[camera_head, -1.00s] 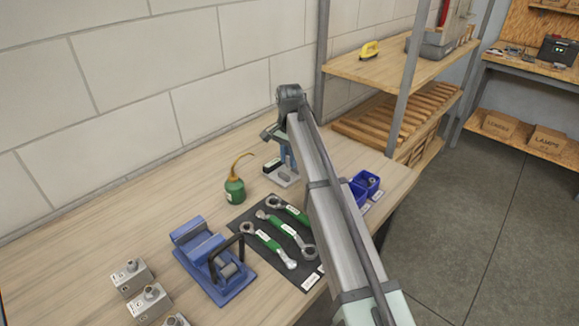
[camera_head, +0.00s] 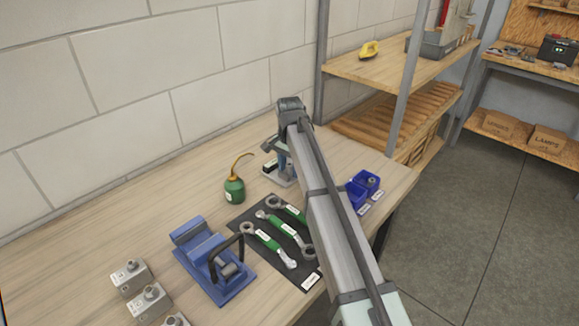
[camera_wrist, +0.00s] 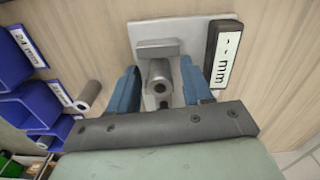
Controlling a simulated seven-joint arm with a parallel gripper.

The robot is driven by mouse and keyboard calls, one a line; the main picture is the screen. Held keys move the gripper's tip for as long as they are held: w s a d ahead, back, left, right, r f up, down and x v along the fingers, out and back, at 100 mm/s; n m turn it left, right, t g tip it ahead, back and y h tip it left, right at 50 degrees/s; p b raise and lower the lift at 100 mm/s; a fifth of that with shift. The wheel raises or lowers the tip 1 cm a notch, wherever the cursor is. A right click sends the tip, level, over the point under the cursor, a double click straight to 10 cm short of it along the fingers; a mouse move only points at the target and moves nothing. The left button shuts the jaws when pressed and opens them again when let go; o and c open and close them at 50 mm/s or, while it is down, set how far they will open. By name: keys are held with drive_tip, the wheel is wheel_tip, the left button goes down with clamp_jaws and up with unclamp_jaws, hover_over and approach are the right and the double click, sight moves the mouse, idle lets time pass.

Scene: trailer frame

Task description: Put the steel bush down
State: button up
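In the wrist view, a short grey steel bush (camera_wrist: 158,73) with a hole in its end shows between the two blue fingers of my gripper (camera_wrist: 160,76). A narrow gap shows on each side of it, and the fingers look apart. It is over the pale plate of a small gauge stand (camera_wrist: 142,30), in front of a grey block; contact with the plate is unclear. The gauge's display (camera_wrist: 225,55) reads dashes and "mm". In the head view, my gripper (camera_head: 283,167) is low over the stand (camera_head: 274,178), and the arm hides the bush.
Another steel cylinder (camera_wrist: 88,95) stands near labelled blue bins (camera_wrist: 30,105). In the head view are a green oil can (camera_head: 234,189), green-handled spanners (camera_head: 270,245) on a dark mat, a blue vice (camera_head: 215,262) and several metal blocks (camera_head: 130,277). Bare bench lies left of the oil can.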

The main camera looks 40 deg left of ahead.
sight(290, 164)
wheel_tip(290, 164, up, 12)
drive_tip(key=shift+r, duration=0.15)
idle(0.7)
